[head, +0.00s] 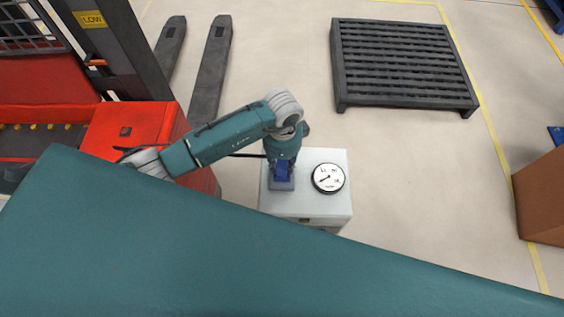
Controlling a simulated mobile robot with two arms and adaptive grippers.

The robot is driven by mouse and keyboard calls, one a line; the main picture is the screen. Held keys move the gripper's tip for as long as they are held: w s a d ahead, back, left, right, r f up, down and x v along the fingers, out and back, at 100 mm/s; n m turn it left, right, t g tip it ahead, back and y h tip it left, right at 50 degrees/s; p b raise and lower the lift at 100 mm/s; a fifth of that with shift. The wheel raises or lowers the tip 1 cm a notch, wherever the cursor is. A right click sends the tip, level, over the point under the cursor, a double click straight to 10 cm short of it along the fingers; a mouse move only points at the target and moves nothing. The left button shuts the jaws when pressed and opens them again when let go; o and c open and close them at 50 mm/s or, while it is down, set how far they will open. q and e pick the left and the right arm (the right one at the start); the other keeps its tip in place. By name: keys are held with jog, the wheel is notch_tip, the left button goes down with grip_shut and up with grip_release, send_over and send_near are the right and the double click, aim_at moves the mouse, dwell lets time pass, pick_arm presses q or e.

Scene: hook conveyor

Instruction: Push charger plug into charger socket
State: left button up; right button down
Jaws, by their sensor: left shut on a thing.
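My left gripper (283,160) is over the left part of a white charger box and points down. It is shut on the blue charger plug (282,173), whose upper part shows below the wrist. The plug is at a grey-blue charger socket (281,186) on top of the white box (310,208). From above I cannot tell how deep the plug sits in the socket. A dark cable (247,155) runs from the red truck's side toward the plug. My fingers are mostly hidden by the wrist. My right gripper is out of view.
A round dial (328,178) is on the box, right of the socket. A red forklift truck (135,135) with dark forks (210,75) stands left. A dark pallet (400,65) lies behind, and a brown carton (542,195) is at right. Floor right of the box is clear.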

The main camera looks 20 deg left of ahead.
pick_arm(q)
jog(key=shift+f+b, duration=0.4)
jog(key=shift+f, duration=0.2)
jog(key=o, duration=1.2)
jog(key=shift+c, duration=0.2)
notch_tip(320, 180, up, 12)
jog(key=shift+f, duration=0.2)
jog(key=shift+r, duration=0.25)
jog(key=shift+s, duration=0.1)
